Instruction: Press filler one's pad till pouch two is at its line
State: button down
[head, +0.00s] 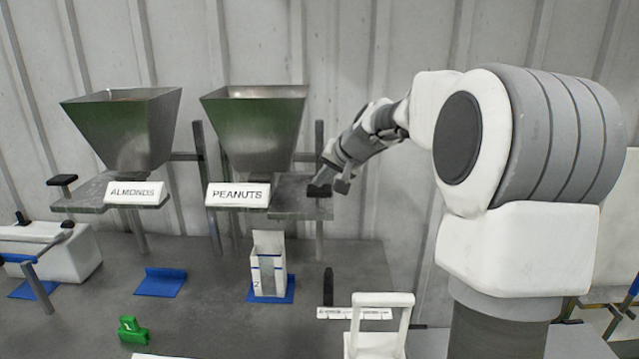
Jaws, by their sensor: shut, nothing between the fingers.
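The peanuts hopper (255,125) stands over a shelf with a PEANUTS label (238,195). A dark pad (318,190) sits at that shelf's right end. My gripper (327,186) is shut and empty, pointing down at this pad; whether it touches is too small to tell. The almonds hopper (122,125) is on the left, with its own dark pad (62,180) at the shelf's left end. No filler shows a number. A white pouch marked 2 (258,279) stands upright under the peanuts hopper. It has a grey front strip and a thin blue line; its fill level is unclear.
The pouch stands on a blue mat (286,297). An empty blue mat (162,282) lies under the almonds hopper. A white machine (65,257) stands left.

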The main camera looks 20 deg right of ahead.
aim_at(321, 191)
jog(key=shift+f+b, duration=0.5)
jog(key=shift+f, duration=0.1)
dwell(0.6)
jog(key=shift+r+p, duration=1.35)
jog(key=shift+r, duration=0.75)
notch_tip(321, 191, up, 5)
jog(key=p, duration=0.3)
